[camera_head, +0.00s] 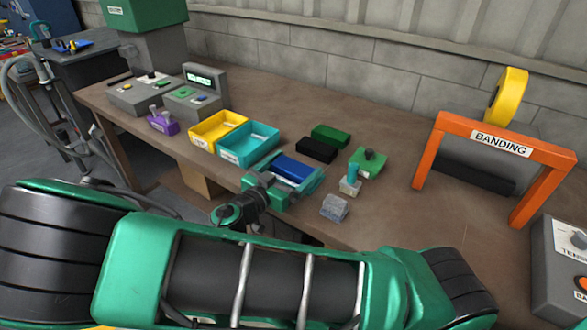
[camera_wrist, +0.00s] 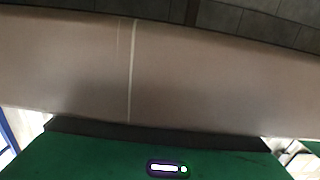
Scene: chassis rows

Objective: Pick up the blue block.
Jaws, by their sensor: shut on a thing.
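The blue block (camera_head: 293,169) is a dark blue bar in the head view, near the front edge of the brown workbench. My gripper (camera_head: 290,174) has its teal fingers on either side of the block and is shut on it. The near side of the block is partly hidden by the gripper. Whether it touches the bench or is held above it is hard to tell. In the wrist view, the green gripper body fills the bottom and the block cannot be made out.
A black block (camera_head: 316,150) and a green block (camera_head: 330,136) lie just behind. A teal bin (camera_head: 266,133) and yellow bin (camera_head: 232,117) stand left. A teal-topped post (camera_head: 350,180) and grey block (camera_head: 334,208) are close right. An orange BANDING frame (camera_head: 447,125) stands farther right.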

